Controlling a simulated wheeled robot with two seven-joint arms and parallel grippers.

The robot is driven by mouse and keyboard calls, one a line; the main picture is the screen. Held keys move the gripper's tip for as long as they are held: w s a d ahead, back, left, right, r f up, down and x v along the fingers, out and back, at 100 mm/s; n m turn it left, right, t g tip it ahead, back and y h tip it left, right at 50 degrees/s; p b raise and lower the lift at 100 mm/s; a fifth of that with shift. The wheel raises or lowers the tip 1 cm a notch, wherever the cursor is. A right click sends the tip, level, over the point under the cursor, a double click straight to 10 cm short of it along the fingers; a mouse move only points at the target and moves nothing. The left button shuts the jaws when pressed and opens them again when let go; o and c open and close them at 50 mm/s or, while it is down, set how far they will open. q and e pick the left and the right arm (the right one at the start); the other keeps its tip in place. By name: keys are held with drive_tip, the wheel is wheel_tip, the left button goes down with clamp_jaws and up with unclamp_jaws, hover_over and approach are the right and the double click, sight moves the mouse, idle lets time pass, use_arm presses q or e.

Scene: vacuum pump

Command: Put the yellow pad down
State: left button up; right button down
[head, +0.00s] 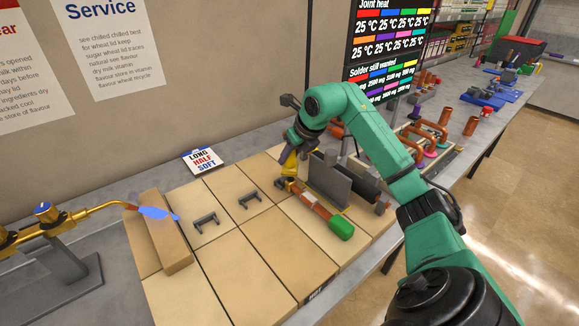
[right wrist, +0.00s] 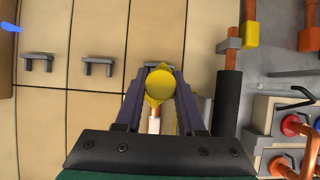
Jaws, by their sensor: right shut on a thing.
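My right gripper (head: 288,170) is at the back of the tan tiled bench, with its arm coming in from the lower right. It is shut on the yellow pad (right wrist: 160,86), which shows as a round yellow face with small points between the dark fingers in the right wrist view. In the head view the pad (head: 290,161) is partly covered by the gripper. An orange-and-white rod end shows just below the pad in the wrist view; whether they touch is unclear. My left gripper is not in view.
A copper pipe with a green end (head: 341,227) lies close in front of the gripper. Grey upright plates (head: 330,180) stand just right. Small dark brackets (head: 206,220) (head: 250,199) sit on the tiles. A torch (head: 100,209) with a blue flame is left. The front tiles are clear.

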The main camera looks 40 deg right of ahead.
sight(293, 161)
drive_tip(key=f, duration=0.2)
drive_tip(key=shift+s+f, duration=0.3)
drive_tip(key=shift+f, duration=0.25)
drive_tip(key=c, duration=0.5)
unclamp_jaws()
drive_tip(key=shift+w+f, duration=0.1)
use_arm(q)
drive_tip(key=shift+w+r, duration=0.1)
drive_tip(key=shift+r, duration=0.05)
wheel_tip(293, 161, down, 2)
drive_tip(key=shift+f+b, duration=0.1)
drive_tip(key=shift+b, duration=0.9)
use_arm(e)
drive_tip(key=v, duration=1.2)
